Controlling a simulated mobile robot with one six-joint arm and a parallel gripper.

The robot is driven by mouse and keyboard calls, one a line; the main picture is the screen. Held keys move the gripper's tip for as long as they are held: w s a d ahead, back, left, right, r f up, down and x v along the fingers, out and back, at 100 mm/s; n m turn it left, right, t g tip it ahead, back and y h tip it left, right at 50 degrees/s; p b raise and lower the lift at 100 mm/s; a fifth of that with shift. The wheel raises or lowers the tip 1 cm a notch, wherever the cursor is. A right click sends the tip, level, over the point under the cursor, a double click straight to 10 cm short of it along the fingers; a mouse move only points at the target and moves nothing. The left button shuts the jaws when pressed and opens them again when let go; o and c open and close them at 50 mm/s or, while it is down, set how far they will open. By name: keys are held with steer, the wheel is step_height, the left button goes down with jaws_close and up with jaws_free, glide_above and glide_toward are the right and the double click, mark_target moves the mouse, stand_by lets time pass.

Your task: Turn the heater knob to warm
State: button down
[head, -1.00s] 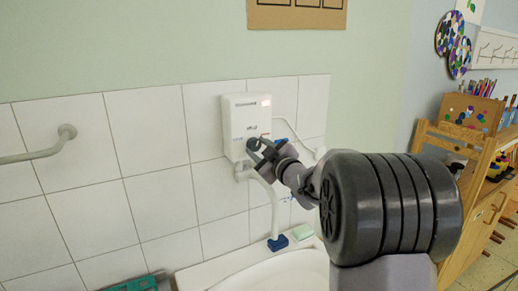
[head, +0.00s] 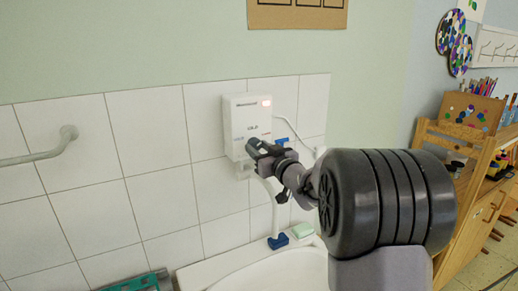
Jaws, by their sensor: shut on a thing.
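The heater (head: 243,113) is a white box on the tiled wall, with a small red light at its top right and small markings too small to read. Its dark blue-grey knob (head: 254,145) is low on the front. My gripper (head: 257,151) is at the knob, its fingers shut on it from the lower right. The fingers partly hide the knob, so its pointer setting cannot be read.
A white sink (head: 285,272) stands below the heater, with a green soap bar (head: 302,230) and a blue tap part (head: 278,241) at its back. A grey rail (head: 40,153) is on the wall at left. A wooden shelf unit (head: 470,185) stands at right.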

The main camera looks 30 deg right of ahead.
stand_by(0.4)
steer(key=c, duration=0.9)
jaws_free()
steer(key=s+p, duration=0.1)
steer(key=s, duration=1.6)
steer(key=shift+s+d, duration=0.2)
steer(key=shift+d, duration=0.05)
